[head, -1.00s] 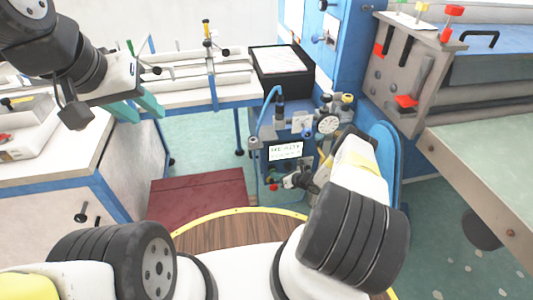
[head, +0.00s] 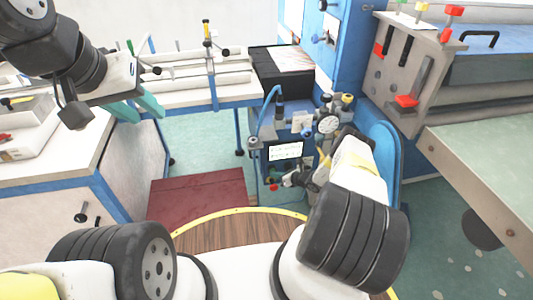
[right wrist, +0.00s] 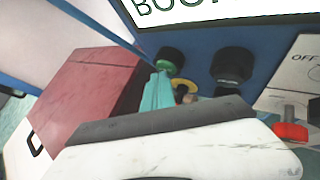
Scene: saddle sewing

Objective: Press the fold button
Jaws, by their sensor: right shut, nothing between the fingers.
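The control box with a white text screen (head: 285,151) stands at the middle of the head view. In the right wrist view its front carries a green button (right wrist: 171,59), a black button (right wrist: 232,64) and a red knob (right wrist: 290,131). No fold label is readable. My right gripper (right wrist: 159,88) is shut and empty, its teal tips right at the green button and partly over it; I cannot tell if it is pressed in. In the head view my right arm mostly hides this gripper. My left gripper (head: 139,108) is open and empty at the left, above the floor.
A black box (head: 279,70) with a white sheet stands behind the control box. A dark red block (head: 198,195) lies on the floor to the left. A pressure gauge (head: 328,124) and a blue cabinet (head: 347,60) are close to my right arm. A grey workbench (head: 485,150) borders the right.

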